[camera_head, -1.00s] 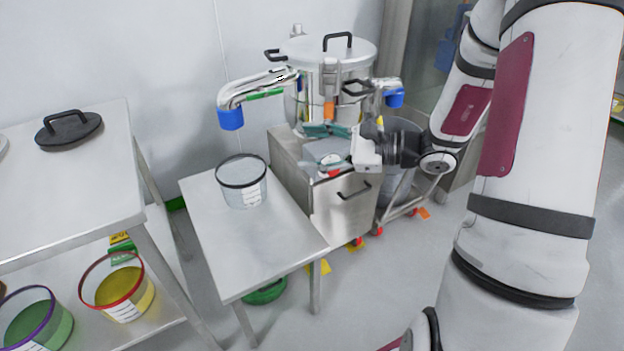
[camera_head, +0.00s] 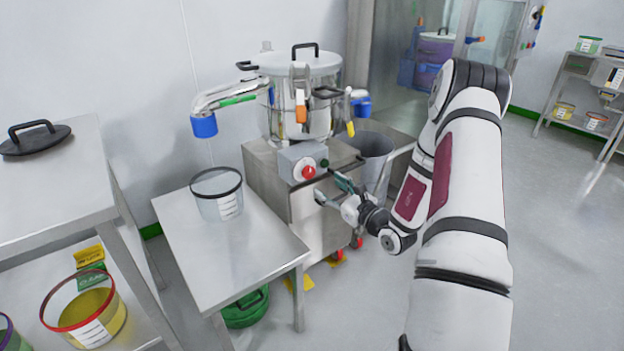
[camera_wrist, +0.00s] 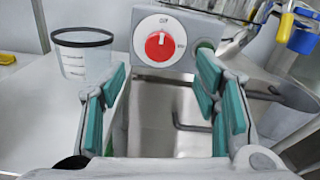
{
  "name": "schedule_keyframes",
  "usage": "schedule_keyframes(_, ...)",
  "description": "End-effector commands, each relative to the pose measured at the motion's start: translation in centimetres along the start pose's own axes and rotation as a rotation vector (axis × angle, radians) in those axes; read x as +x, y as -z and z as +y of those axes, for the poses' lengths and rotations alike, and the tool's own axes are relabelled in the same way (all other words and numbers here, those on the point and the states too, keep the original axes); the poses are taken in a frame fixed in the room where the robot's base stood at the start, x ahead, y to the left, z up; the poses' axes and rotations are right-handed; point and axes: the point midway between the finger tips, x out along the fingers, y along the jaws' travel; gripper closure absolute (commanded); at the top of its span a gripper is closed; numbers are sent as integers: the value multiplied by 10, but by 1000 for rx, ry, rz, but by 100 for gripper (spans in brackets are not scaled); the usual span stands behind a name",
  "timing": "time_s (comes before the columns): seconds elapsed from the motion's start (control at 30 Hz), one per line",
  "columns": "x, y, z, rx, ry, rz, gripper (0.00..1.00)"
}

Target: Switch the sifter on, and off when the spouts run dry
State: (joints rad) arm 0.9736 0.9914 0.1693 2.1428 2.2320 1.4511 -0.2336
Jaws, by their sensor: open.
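The sifter (camera_head: 303,98) is a steel drum with a lid on a steel cabinet. Its grey control box (camera_head: 290,154) carries a red rotary knob (camera_head: 309,172) and a dark green button (camera_head: 324,163). The wrist view shows the knob (camera_wrist: 160,45) on a white dial, its white mark upright near the "OFF" lettering. My gripper (camera_head: 330,187) is open and empty, in front of and a little below the knob, apart from it. Its teal-padded fingers (camera_wrist: 162,105) frame the space below the dial. A blue-ended spout (camera_head: 204,125) points down at left; another blue-ended spout (camera_head: 361,106) is at right.
A clear black-rimmed tub (camera_head: 217,196) stands on the steel side table (camera_head: 240,262) and looks empty. A grey bin (camera_head: 372,160) stands right of the cabinet. A nearer table (camera_head: 60,190) at left holds a black lid (camera_head: 35,138). Open floor lies at right.

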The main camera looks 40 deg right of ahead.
Motion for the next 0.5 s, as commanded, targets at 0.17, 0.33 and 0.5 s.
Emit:
schedule_keyframes(0.17,37,1,1,-2,-2,-3,44)
schedule_keyframes(0.33,64,1,1,-1,-3,-1,44)
schedule_keyframes(0.5,80,1,0,-1,-1,0,44)
